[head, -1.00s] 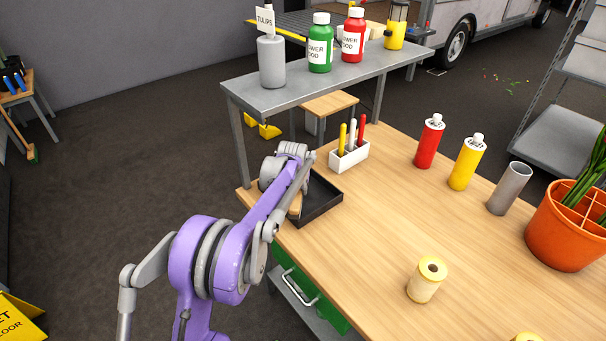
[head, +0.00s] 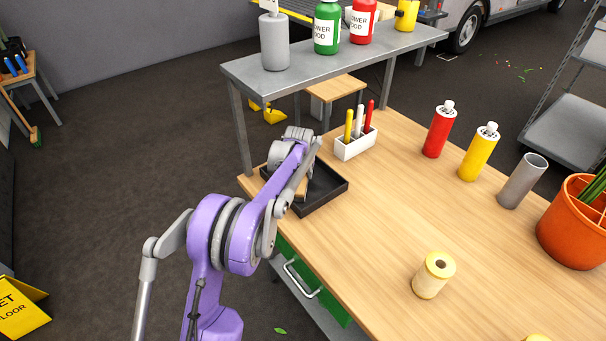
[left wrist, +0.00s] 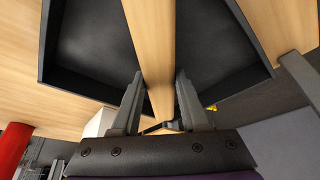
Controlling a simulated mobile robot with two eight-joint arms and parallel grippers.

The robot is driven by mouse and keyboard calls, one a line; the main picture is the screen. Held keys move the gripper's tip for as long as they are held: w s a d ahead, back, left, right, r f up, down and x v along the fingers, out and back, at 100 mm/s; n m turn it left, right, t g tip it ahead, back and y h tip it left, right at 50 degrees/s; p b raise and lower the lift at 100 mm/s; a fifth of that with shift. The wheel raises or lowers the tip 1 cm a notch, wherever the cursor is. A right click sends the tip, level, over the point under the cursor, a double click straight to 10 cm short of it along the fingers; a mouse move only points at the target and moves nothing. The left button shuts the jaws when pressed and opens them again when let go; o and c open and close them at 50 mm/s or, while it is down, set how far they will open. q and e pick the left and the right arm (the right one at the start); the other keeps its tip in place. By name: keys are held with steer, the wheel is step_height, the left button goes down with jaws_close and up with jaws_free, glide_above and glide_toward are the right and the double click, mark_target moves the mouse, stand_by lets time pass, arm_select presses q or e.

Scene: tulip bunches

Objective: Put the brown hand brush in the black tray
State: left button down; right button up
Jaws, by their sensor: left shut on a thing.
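The black tray (head: 327,200) lies near the left corner of the wooden table, below the metal shelf. My left gripper is over the tray, its fingers mostly hidden behind my purple arm in the head view. In the left wrist view, my left gripper (left wrist: 157,103) is shut on the brown hand brush (left wrist: 152,45), a long light-wood piece between the fingers. The brush crosses in front of the tray floor (left wrist: 92,45); I cannot tell whether it touches it. Only a little of the brush (head: 301,191) shows in the head view. My right gripper is not in view.
A white holder (head: 355,148) with coloured pens stands just behind the tray. The shelf (head: 335,62) carries bottles above the table's far left. Red and yellow spray cans, a grey cylinder (head: 522,182) and an orange pot (head: 572,230) stand to the right.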

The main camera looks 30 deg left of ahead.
arm_select(q)
steer(key=c, duration=0.7)
jaws_free()
steer(key=shift+f, duration=0.1)
steer(key=shift+o, duration=1.4)
steer(key=v, duration=1.2)
steer(key=s+d+r+m, duration=0.1)
steer(key=s+d+r, duration=0.2)
steer(key=s+d, duration=0.5)
steer(key=s+d+f+m+h, duration=0.1)
steer(key=s+d+f, duration=0.3)
steer(key=s, duration=0.9)
steer(key=s+d+f+m+t, duration=0.1)
steer(key=s+d+f, duration=0.4)
steer(key=s, duration=0.9)
steer(key=shift+d+m+h+p, duration=0.3)
steer(key=shift+d+m+h, duration=0.1)
steer(key=shift+d+m, duration=0.5)
